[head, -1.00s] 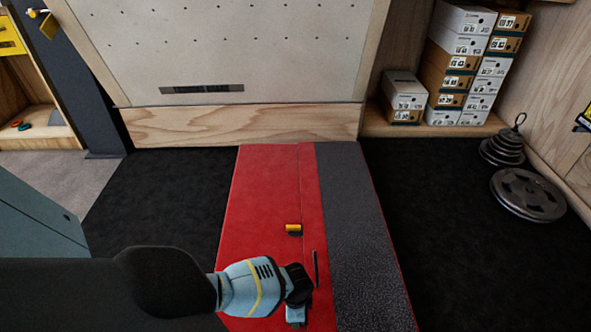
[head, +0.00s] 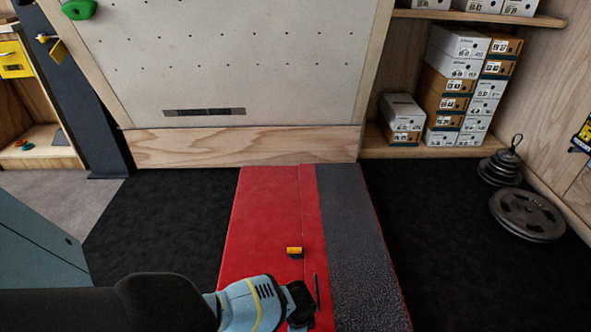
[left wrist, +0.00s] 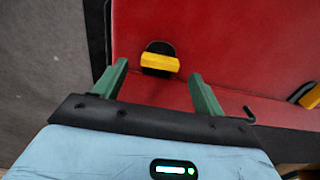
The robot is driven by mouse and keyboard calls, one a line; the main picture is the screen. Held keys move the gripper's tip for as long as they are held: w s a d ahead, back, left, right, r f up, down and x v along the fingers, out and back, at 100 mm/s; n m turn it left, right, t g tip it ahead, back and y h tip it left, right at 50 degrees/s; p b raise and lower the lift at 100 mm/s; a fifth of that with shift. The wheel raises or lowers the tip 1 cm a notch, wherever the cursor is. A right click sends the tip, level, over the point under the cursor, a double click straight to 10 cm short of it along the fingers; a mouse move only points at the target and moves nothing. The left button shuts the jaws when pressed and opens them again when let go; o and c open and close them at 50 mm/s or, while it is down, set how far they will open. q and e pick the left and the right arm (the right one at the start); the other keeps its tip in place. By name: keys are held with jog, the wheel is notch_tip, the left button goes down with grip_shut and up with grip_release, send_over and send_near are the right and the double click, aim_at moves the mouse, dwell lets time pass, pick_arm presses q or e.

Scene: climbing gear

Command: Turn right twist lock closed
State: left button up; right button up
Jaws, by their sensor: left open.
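My left gripper (left wrist: 158,72) is open, with its two green fingers spread either side of a yellow twist lock (left wrist: 160,62) in the left wrist view. This lock's yellow bar lies across a black base on the red pad (left wrist: 230,35); I see no contact. A second yellow lock (left wrist: 312,97) is cut off at that view's right edge. In the head view my left gripper (head: 300,305) is low over the red pad (head: 265,205), its fingers mostly hidden. One yellow lock (head: 294,251) shows just beyond it. I cannot tell which lock this is. My right gripper is not in view.
A dark grey strip (head: 350,230) runs along the pad's right side. A climbing wall panel (head: 250,70) stands behind it. Weight plates (head: 528,213) lie at right, below shelves with shoe boxes (head: 455,67).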

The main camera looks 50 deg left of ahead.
pick_arm(q)
notch_tip(320, 180, up, 5)
jog(key=shift+f+p, duration=0.15)
jog(key=shift+p, duration=0.85)
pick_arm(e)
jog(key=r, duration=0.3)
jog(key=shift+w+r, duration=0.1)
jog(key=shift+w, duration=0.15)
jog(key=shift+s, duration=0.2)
